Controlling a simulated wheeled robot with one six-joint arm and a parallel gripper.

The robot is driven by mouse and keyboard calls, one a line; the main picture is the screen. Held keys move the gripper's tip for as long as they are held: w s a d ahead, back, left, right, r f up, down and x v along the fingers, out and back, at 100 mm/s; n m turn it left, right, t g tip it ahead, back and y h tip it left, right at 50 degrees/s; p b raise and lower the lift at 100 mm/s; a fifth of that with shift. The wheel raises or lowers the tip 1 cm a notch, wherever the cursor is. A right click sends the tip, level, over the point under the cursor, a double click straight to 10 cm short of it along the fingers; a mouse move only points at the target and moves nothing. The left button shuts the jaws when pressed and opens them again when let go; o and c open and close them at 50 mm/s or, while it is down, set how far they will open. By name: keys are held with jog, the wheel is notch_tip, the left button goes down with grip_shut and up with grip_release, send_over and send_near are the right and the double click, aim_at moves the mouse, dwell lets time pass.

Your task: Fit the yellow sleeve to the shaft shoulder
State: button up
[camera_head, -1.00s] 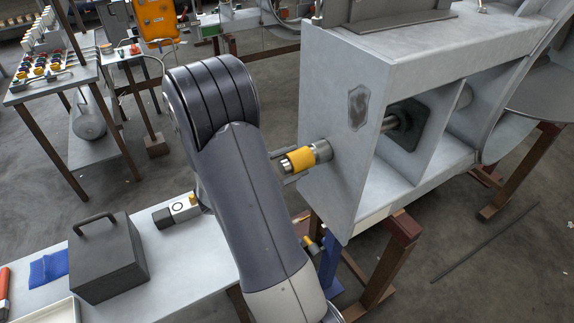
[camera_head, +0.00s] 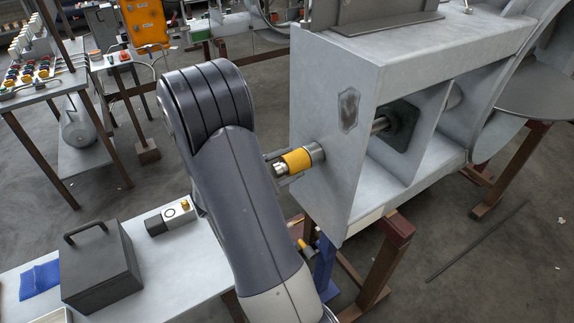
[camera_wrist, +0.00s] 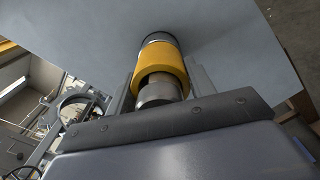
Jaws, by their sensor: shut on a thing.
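The yellow sleeve (camera_head: 297,160) is around the steel shaft, whose bare end (camera_head: 279,170) sticks out on the near side. The grey shaft shoulder (camera_head: 317,152) lies just behind it, against the housing wall. In the wrist view the sleeve (camera_wrist: 165,65) meets a dark band of the shoulder (camera_wrist: 157,38); I cannot tell whether a thin gap is left. The shaft end (camera_wrist: 158,92) faces the camera. My gripper (camera_wrist: 163,68) is shut on the sleeve, one finger on each side. In the head view my arm hides part of the gripper.
The grey housing (camera_head: 335,95) stands right of the arm on brown trestles (camera_head: 395,235). A bench (camera_head: 165,270) at lower left carries a dark box with a handle (camera_head: 100,265) and a small device (camera_head: 170,217). A rod (camera_head: 475,242) lies on the floor.

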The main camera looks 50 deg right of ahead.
jog(key=shift+d, duration=0.1)
jog(key=o, duration=1.1)
jog(key=shift+c, duration=0.2)
jog(key=b+v, duration=0.2)
jog(key=v, duration=0.8)
jog(key=shift+a, duration=0.35)
jog(key=shift+w+d, duration=0.1)
jog(key=p+x, duration=0.2)
jog(key=x, duration=0.8)
jog(key=shift+s+d, duration=0.2)
jog(key=shift+d, duration=0.1)
jog(key=shift+w+a, duration=0.1)
jog(key=shift+a, duration=0.05)
